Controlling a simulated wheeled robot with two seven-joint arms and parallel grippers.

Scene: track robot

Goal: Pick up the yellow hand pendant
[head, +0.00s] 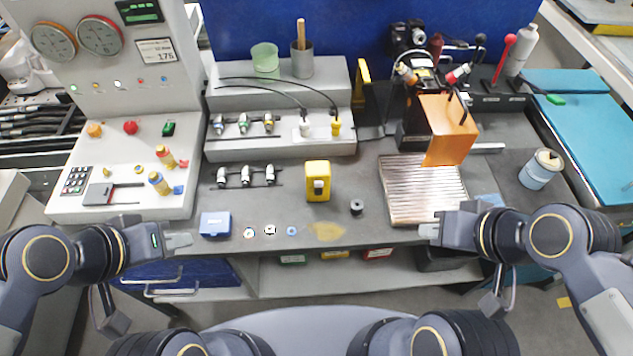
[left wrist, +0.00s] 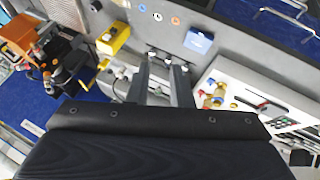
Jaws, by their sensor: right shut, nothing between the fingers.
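The yellow hand pendant (head: 318,181) is a small yellow block with a dark and pale front. It rests on the grey bench near the middle. It also shows in the left wrist view (left wrist: 113,39), left of my fingers. My left gripper (head: 184,240) is at the bench's front edge, well left of the pendant and apart from it. In the left wrist view its two fingers (left wrist: 164,65) stand apart with nothing between them. My right gripper (head: 428,231) is shut and empty, near the front edge to the right of the pendant.
A blue box (head: 215,224) and small rings lie between my left gripper and the pendant. A dark knob (head: 356,207) stands right of the pendant, before a ribbed metal plate (head: 408,190) and an orange panel (head: 450,130). A grey raised block (head: 280,140) with connectors stands behind.

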